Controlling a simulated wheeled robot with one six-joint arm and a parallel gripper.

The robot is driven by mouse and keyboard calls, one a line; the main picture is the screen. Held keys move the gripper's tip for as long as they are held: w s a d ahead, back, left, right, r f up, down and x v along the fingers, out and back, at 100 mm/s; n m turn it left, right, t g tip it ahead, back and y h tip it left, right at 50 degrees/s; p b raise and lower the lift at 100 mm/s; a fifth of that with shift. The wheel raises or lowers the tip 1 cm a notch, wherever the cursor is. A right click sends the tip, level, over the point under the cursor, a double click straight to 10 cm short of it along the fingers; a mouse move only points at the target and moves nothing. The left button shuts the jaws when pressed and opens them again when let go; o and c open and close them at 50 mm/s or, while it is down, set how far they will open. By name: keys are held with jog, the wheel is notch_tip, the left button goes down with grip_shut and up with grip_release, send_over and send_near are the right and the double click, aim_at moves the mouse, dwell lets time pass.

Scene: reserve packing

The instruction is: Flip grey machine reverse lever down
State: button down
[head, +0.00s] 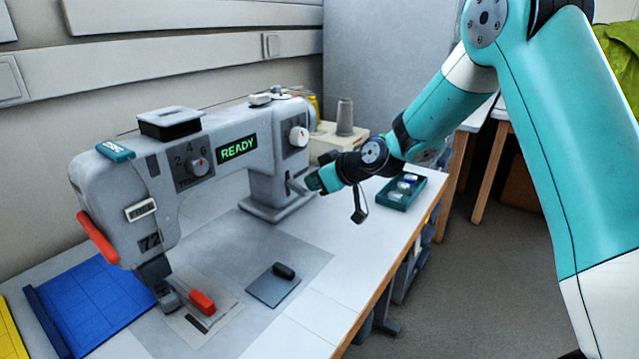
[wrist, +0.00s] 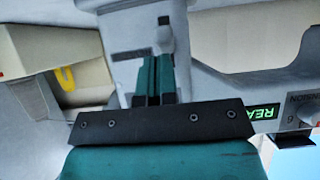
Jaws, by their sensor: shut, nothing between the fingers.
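The grey sewing machine (head: 225,150) stands on the white table, its display reading READY. A short grey lever (head: 296,187) sticks out of the lower part of its right-hand pillar. My gripper (head: 313,183) is at the lever's right, its tips very near or touching it; I cannot tell which. In the wrist view my gripper (wrist: 153,80) has its two teal fingers shut together with nothing between them. A pale lever end (wrist: 165,45) shows just beyond the fingertips there, in front of the grey pillar. The fingers hide part of the lever.
A teal tray (head: 385,198) with small items lies right of the machine. A cream machine with a thread spool (head: 345,115) stands behind. A blue mat (head: 95,300), a red block (head: 202,302) and a dark plate (head: 272,290) lie in front.

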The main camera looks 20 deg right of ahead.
jog(key=shift+r+p, duration=0.3)
jog(key=shift+r, duration=0.35)
jog(key=r+p+v, duration=0.1)
jog(key=v, duration=1.2)
jog(key=shift+w+a+r, duration=0.2)
jog(key=shift+w+a, duration=0.05)
jog(key=shift+w, duration=0.1)
